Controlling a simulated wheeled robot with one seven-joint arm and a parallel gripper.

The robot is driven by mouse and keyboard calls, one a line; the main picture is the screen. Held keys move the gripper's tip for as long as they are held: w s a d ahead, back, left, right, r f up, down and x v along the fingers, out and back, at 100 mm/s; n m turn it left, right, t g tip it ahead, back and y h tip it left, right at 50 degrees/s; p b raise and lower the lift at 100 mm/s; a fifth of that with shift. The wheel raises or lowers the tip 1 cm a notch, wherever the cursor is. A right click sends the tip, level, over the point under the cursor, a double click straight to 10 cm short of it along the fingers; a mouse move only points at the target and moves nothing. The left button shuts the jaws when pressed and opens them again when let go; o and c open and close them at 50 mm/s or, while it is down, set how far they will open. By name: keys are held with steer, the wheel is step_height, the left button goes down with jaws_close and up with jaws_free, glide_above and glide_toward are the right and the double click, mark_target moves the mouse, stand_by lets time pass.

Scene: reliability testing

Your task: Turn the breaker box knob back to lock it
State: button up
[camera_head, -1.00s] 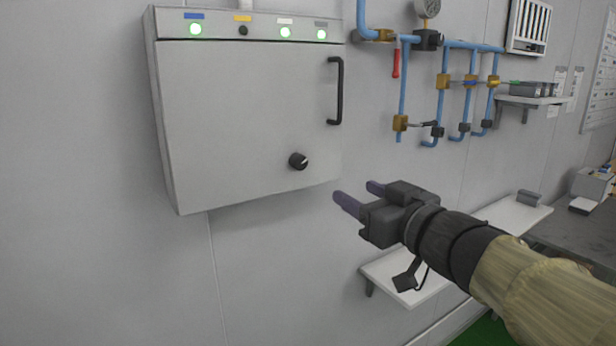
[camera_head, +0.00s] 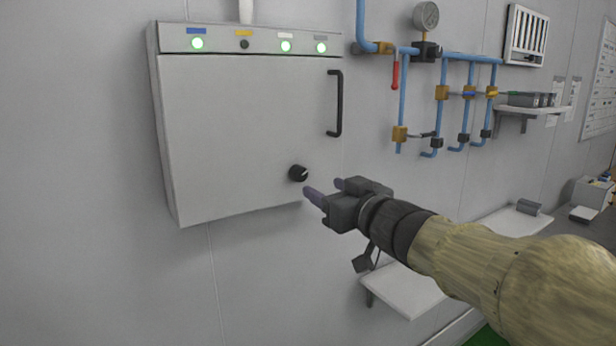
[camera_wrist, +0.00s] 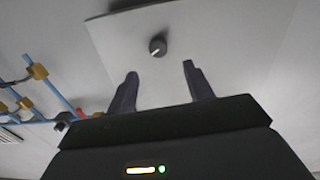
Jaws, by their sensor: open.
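The breaker box (camera_head: 240,130) is a grey wall cabinet with its door shut and a black bar handle (camera_head: 336,104) on the right. Its black round knob (camera_head: 298,173) sits at the lower right of the door, with a pale pointer mark. My gripper (camera_head: 324,188) is open and empty, just right of and below the knob in the head view, apart from it. In the wrist view the knob (camera_wrist: 158,46) lies ahead of the two spread fingers (camera_wrist: 158,82), roughly between them but beyond their tips.
Blue pipes (camera_head: 402,100) with brass fittings, a red lever (camera_head: 395,74) and a gauge (camera_head: 426,15) are on the wall right of the box. A white shelf (camera_head: 408,292) is below my arm. The wall left of and below the box is clear.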

mark_target(302, 175)
steer(key=x, duration=0.9)
steer(key=shift+w+d+p, duration=0.1)
steer(key=shift+d+p, duration=0.05)
steer(key=shift+p, duration=0.25)
steer(key=c, duration=1)
